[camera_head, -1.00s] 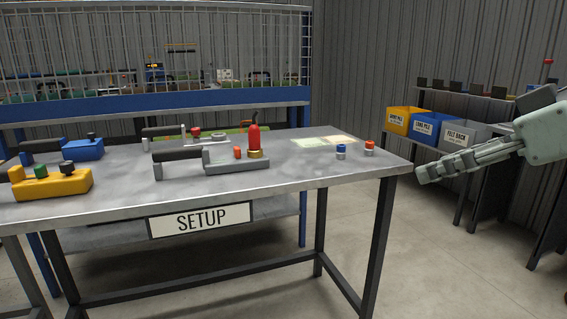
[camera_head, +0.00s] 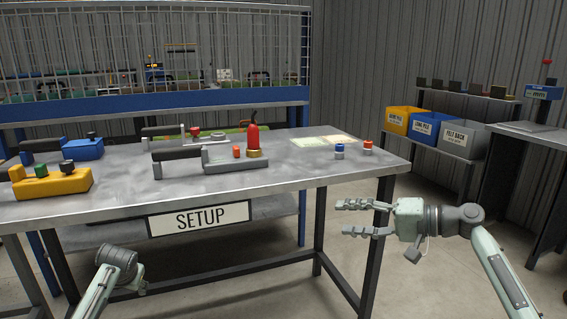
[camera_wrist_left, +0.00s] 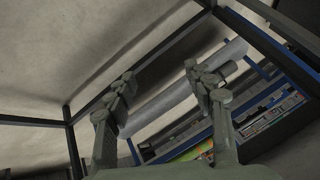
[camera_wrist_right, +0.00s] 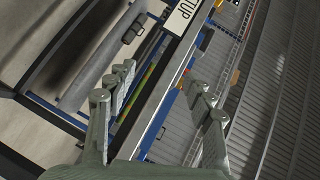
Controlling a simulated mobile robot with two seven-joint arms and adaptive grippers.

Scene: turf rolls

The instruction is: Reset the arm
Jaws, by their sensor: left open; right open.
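My right gripper (camera_head: 362,218) is open and empty in front of the right front leg of the setup table, below the tabletop edge, fingers pointing left. Its spread fingers (camera_wrist_right: 160,95) also show in the right wrist view with nothing between them. My left arm (camera_head: 118,275) shows at the lower left of the head view; its fingers are not clear there. In the left wrist view my left gripper (camera_wrist_left: 165,100) is open, with a gap between its fingers and nothing held.
The setup table (camera_head: 110,205) carries a yellow tool (camera_head: 55,182), a blue tool (camera_head: 85,149), a grey tool (camera_head: 238,164) and a red bottle (camera_head: 253,138). Two small capped pieces (camera_head: 340,152) are near its right end. Yellow, blue and grey bins (camera_head: 425,126) stand at right. Floor shows below the table.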

